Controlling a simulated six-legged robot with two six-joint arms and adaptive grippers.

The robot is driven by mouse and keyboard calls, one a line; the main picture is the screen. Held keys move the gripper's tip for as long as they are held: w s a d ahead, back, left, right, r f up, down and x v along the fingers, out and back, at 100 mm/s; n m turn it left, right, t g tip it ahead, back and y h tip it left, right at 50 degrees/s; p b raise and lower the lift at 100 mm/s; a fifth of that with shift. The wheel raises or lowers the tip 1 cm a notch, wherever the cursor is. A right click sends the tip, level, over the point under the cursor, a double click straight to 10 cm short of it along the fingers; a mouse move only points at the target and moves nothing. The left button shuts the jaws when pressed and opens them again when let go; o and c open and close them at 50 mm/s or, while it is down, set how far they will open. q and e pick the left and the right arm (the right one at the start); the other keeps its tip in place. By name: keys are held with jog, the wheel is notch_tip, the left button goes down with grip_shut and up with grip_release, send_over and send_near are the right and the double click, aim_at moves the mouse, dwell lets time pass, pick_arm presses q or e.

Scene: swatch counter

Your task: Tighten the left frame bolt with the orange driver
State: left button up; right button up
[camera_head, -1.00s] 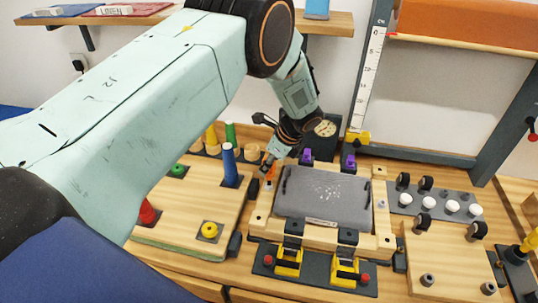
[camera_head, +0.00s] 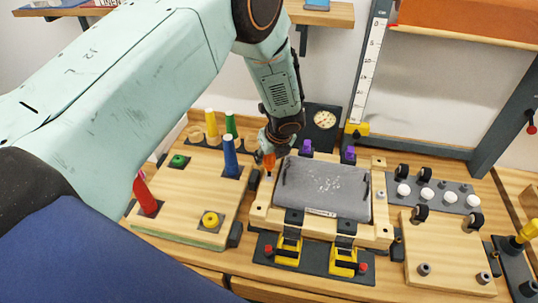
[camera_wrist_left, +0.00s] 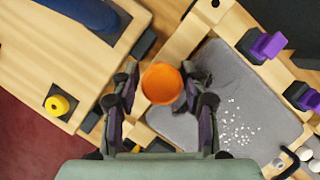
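The orange driver (camera_head: 269,162) stands roughly upright at the left side of the wooden frame (camera_head: 262,212). My left gripper (camera_head: 268,151) comes down from above with its fingers around the driver's handle. In the left wrist view the round orange driver top (camera_wrist_left: 162,83) sits between the two fingers (camera_wrist_left: 160,90), which look closed on it. The frame holds a grey fabric swatch (camera_head: 325,189). The left frame bolt cannot be made out. Whether the driver's tip sits on it is hidden. A small bolt (camera_head: 381,194) shows on the frame's right side. My right gripper is not in view.
Left of the frame, a wooden board (camera_head: 180,218) carries blue (camera_head: 231,158) and red (camera_head: 140,188) upright handles. Yellow clamps (camera_head: 288,252) stand in front and purple clips (camera_head: 307,147) behind. A dial gauge (camera_head: 324,119) is at the back; a board with white knobs is right.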

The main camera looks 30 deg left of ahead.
pick_arm(q)
jog(key=n+g, duration=0.1)
jog(key=n, duration=0.2)
jog(key=shift+w+y, duration=0.1)
jog(key=shift+y, duration=0.2)
jog(key=shift+n+g+b, duration=0.3)
jog(key=shift+n+b, duration=0.1)
jog(key=shift+n, duration=0.4)
jog(key=n+g+b, duration=0.1)
jog(key=n+b, duration=0.1)
jog(key=n+g+b, duration=0.1)
jog(key=n+b, duration=0.1)
jog(key=n, duration=0.1)
jog(key=n+g+b, duration=0.1)
jog(key=n, duration=0.2)
jog(key=shift+w+f+b, duration=0.1)
jog(key=shift+f+b, duration=0.15)
jog(key=shift+b, duration=0.15)
jog(key=shift+n+g+b, duration=0.35)
jog(key=shift+n+g, duration=0.05)
jog(key=shift+n, duration=0.3)
jog(key=shift+r+n, duration=0.2)
jog(key=shift+n, duration=0.3)
jog(key=shift+d+r, duration=0.1)
